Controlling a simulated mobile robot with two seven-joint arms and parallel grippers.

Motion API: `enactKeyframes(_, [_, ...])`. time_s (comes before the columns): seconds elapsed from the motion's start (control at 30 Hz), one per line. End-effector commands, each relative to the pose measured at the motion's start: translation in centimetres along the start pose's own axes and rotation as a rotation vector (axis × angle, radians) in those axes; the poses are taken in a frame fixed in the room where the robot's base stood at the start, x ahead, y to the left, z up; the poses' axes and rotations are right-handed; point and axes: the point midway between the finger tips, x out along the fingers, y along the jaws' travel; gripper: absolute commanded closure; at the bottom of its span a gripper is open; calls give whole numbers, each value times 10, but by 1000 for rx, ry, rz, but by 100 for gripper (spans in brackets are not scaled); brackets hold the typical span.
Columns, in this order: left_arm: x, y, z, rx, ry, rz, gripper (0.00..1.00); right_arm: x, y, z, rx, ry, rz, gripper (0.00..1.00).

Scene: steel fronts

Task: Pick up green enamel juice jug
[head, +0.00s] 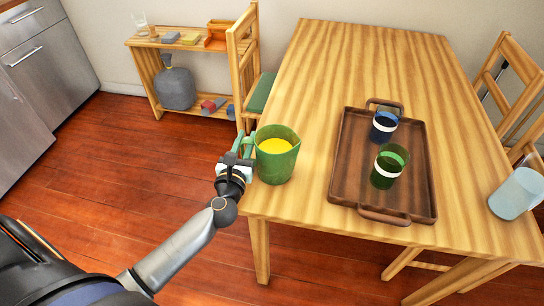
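The green juice jug (279,166) stands upright at the near left edge of the wooden table, with yellow juice inside. Its handle points left toward my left gripper (240,150). The gripper's fingers are at the handle and overlap it in the picture. I cannot tell whether they are closed on the handle or still apart around it. My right gripper is not in view.
A brown tray (345,180) right of the jug holds a blue cup (384,127) and a green cup (389,167). The table's far part is clear.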

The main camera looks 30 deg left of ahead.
Motion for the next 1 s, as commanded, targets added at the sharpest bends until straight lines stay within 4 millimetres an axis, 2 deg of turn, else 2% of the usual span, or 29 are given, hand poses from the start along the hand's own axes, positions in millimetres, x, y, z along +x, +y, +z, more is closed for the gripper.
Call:
enactKeyframes(0.1, [0,0,0,0,0,-1,76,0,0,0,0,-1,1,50])
enactKeyframes(0.3, [-1,0,0,0,0,-1,99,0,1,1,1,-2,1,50])
enactKeyframes(0.33, [-1,0,0,0,0,-1,100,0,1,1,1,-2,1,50])
enactKeyframes(1.0, [-1,0,0,0,1,0,100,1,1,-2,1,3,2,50])
